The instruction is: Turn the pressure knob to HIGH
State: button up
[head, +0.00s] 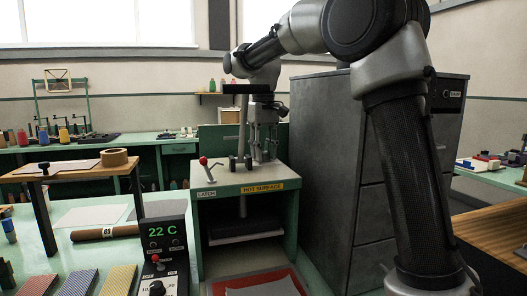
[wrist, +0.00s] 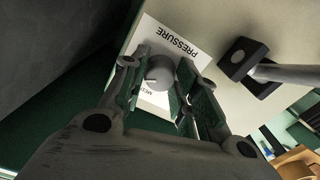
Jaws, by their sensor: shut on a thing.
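The pressure knob (wrist: 159,68) is a round grey knob on a white label plate marked PRESSURE (wrist: 180,42), which appears upside down in the wrist view. Part of a lower word, starting "MED", shows beside the knob; the rest of the scale is hidden by my fingers. My gripper (wrist: 163,84) is shut on the knob, one finger on each side. In the head view my gripper (head: 264,135) points down over the top of the green press stand; the knob cannot be made out there. Which setting the knob points to cannot be told.
A dark block with a grey rod (wrist: 243,60) stands close to my gripper. The stand carries a red-tipped latch lever (head: 208,168) and a HOT SURFACE label (head: 263,188). A tall grey cabinet (head: 325,150) stands right of it. A 22 C display box (head: 164,240) is at front left.

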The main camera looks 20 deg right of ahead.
dwell(0.3)
jog(key=o, duration=1)
jog(key=shift+o, duration=0.2)
jog(key=shift+r, duration=0.1)
notch_tip(320, 180, up, 12)
